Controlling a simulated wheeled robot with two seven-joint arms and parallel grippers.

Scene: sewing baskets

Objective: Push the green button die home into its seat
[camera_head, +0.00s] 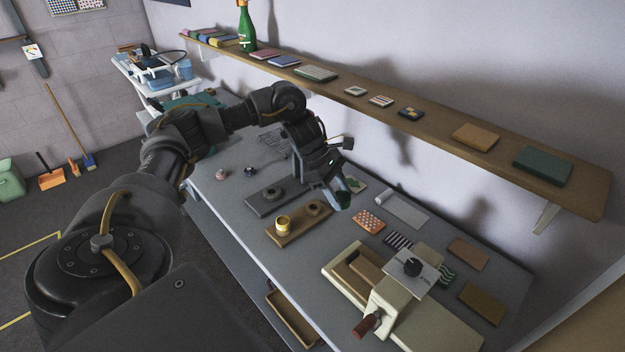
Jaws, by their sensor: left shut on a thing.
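My left gripper (338,184) reaches over the middle of the table (235,210), pointing down. It is shut on a small dark green piece, which looks like the green button die (343,200). The piece hangs above the table, between the wooden block and the orange dotted patch. The wooden block (298,232) bears a brass-coloured ring (283,223) and a darker brown round piece (314,208). I cannot tell which part is the seat. My right gripper is out of view.
A dark grey block (262,203) with a round piece lies behind the wooden block. An orange dotted patch (368,221), a striped patch (397,241) and a white roll (401,209) lie near the gripper. A wall shelf (440,138) runs above the table's back.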

